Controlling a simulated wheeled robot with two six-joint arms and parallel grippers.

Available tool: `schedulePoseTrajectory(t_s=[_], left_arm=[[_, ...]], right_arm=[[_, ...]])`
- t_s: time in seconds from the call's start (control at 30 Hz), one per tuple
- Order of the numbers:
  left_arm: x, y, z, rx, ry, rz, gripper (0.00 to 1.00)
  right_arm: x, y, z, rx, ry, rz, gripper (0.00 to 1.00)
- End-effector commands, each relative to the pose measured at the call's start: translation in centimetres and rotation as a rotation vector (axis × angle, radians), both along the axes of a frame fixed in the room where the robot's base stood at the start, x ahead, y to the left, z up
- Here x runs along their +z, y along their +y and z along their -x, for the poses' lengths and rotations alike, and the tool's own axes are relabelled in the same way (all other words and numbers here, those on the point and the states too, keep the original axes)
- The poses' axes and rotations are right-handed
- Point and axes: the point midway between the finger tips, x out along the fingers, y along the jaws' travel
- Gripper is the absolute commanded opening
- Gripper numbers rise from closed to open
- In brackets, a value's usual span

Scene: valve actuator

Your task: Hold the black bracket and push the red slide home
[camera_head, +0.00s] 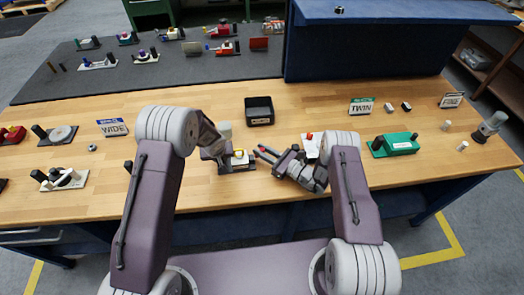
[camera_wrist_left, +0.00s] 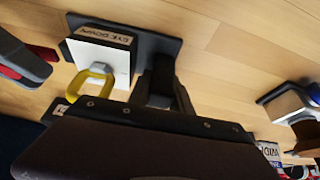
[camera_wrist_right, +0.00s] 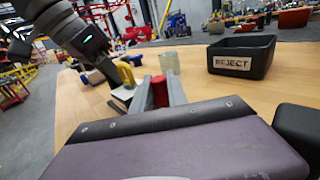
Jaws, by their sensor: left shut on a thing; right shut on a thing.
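My left gripper (camera_head: 222,152) is shut on the black bracket (camera_wrist_left: 150,48) at the work table's front middle; its fingers (camera_wrist_left: 160,82) hide much of the grip. Beside the fingers, a white block (camera_wrist_left: 92,58) with a yellow loop (camera_wrist_left: 97,75) sits on the black base and bears an "EYE DOWN" label. My right gripper (camera_head: 265,153) is to the right of this fixture, its fingers pointing at it. In the right wrist view, a red piece (camera_wrist_right: 160,92), seemingly the red slide, is between its fingers, apart from the yellow loop.
A black tray marked REJECT (camera_wrist_right: 243,55) stands behind the grippers; it also shows in the head view (camera_head: 259,121). A clear cylinder (camera_head: 225,129) stands just behind the fixture. Wood between fixture and left-hand parts is mostly clear.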

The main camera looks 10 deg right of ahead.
Motion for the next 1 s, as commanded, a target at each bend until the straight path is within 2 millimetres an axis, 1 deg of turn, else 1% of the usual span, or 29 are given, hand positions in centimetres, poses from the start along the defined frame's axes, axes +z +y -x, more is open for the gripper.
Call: schedulePoseTrajectory(t_s=[0.03,0.3,0.37,0.53,0.77,0.8,0.87,0.9,1.0], left_arm=[[-0.4,0.1,0.2,0.004,0.007,-0.001,0.0],[-0.4,0.1,0.2,0.004,0.008,-0.001,0.0],[-0.4,0.1,0.2,0.004,0.008,-0.001,0.0],[-0.4,0.1,0.2,0.004,0.007,-0.001,0.0],[-0.4,0.0,0.2,0.0,0.007,-0.001,0.0],[-0.4,0.0,0.3,-0.001,0.007,-0.001,0.0],[-0.4,-0.1,0.3,-0.001,0.007,-0.001,0.0],[-0.4,-0.1,0.3,-0.001,0.007,-0.001,0.0],[-0.4,-0.1,0.3,-0.002,0.007,0.0,0.0]], right_arm=[[-0.1,0.0,0.1,0.001,0.0,-0.001,0.0],[-0.1,0.2,0.1,0.002,0.0,-0.001,0.0],[-0.1,0.6,0.1,0.004,0.0,-0.001,0.0],[-0.1,2.8,0.2,0.005,0.0,-0.001,0.0],[-0.1,3.0,0.2,0.005,-0.001,-0.001,0.0],[-0.1,3.0,0.2,0.006,-0.001,-0.001,0.22],[-0.1,3.0,0.2,0.006,-0.001,-0.001,0.38],[-0.1,3.0,0.2,0.006,-0.001,-0.001,0.41],[-0.1,3.0,0.2,0.006,0.0,0.0,0.41]])
